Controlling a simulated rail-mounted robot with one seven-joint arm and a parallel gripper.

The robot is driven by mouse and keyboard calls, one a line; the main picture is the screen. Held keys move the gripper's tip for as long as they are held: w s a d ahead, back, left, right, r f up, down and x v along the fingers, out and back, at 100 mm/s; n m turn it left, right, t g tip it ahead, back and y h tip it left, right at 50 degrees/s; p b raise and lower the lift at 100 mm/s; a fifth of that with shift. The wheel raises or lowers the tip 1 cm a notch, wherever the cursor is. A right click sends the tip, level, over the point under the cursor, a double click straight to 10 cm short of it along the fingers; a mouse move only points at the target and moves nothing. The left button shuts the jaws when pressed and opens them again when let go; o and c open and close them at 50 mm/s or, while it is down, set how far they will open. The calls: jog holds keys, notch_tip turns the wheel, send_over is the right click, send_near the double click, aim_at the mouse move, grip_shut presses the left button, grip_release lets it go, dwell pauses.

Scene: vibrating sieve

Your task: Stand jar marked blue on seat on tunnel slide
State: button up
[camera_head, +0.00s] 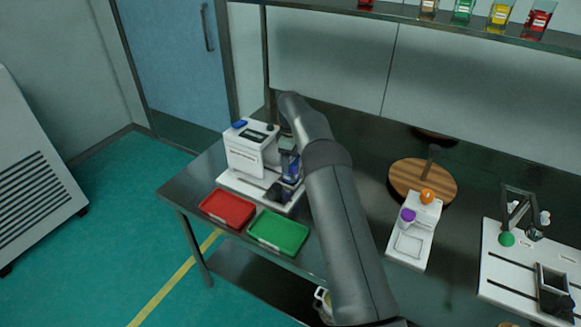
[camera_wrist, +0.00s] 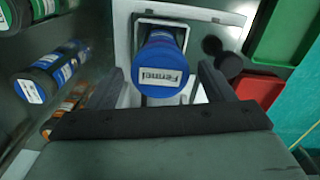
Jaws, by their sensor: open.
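A jar with a blue lid labelled "Fennel" (camera_wrist: 160,65) is upright between my gripper's fingers in the wrist view. My gripper (camera_wrist: 160,88) is open, with one dark finger on each side of the jar. The jar is at the white machine (camera_head: 245,152) with a small display at the table's left end; its white body also shows in the wrist view (camera_wrist: 205,38).
A red tray (camera_head: 227,208) and a green tray (camera_head: 278,232) lie in front of the machine. Other jars, one blue (camera_wrist: 48,72), are at the left in the wrist view.

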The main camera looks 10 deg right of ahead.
notch_tip(320, 180, up, 8)
jog(key=shift+f, duration=0.25)
jog(key=s+r+m, duration=0.3)
jog(key=s+r, duration=0.3)
jog(key=s, duration=0.4)
jog(key=s+r+m, duration=0.3)
jog(key=s+r, duration=0.4)
jog(key=s, duration=0.4)
jog(key=s+f+m, duration=0.3)
jog(key=s, duration=1.1)
jog(key=s+f+m, duration=0.3)
jog(key=s+f, duration=0.1)
jog(key=s, duration=1.1)
jog(key=shift+s+a+t, duration=0.15)
jog(key=shift+a+t, duration=0.05)
jog(key=shift+t, duration=0.1)
